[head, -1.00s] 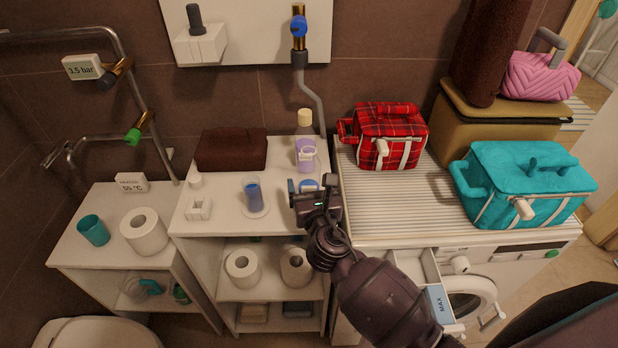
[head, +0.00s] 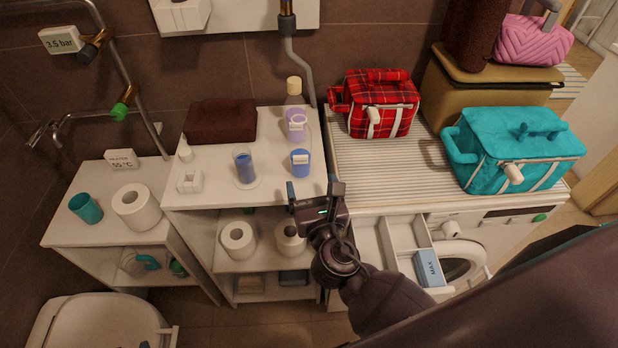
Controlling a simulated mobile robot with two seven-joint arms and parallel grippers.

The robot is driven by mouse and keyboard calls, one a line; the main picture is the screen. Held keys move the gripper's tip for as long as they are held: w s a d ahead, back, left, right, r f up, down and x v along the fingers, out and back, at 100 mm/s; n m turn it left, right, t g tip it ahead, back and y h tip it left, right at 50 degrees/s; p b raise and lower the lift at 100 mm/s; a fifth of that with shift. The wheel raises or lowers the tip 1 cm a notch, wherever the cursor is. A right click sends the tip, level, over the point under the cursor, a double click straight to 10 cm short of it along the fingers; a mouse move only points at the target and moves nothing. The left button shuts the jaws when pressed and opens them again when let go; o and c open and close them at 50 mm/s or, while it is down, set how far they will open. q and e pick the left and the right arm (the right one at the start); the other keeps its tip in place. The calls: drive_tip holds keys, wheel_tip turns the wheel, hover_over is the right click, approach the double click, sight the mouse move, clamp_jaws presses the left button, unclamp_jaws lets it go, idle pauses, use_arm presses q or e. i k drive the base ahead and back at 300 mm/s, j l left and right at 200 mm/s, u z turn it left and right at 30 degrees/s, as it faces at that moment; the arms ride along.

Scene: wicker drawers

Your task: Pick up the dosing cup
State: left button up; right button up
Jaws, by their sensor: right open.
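Several small vessels stand on the middle white cabinet (head: 274,192), and I cannot tell for sure which is the dosing cup. A small blue cup-like item (head: 300,163) with a pale label is closest to my gripper. A clear cup with blue contents (head: 245,168) stands on a white disc to its left. A lilac container (head: 297,124) stands behind the blue item. My right gripper (head: 313,190) is open and empty at the cabinet's front right edge, its fingers pointing toward the blue item, apart from it. My left gripper is not in view.
A brown box (head: 221,121) and a small white holder (head: 190,182) share the cabinet top. To the right, a washing machine with an open drawer (head: 397,238) carries a red plaid bag (head: 383,100) and a teal bag (head: 530,145). Paper rolls (head: 238,240) sit on the shelf below.

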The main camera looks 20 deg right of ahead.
sight(246, 176)
drive_tip(key=k+j, duration=0.1)
drive_tip(key=k, duration=0.4)
drive_tip(key=k+j, duration=0.1)
drive_tip(key=k, duration=0.4)
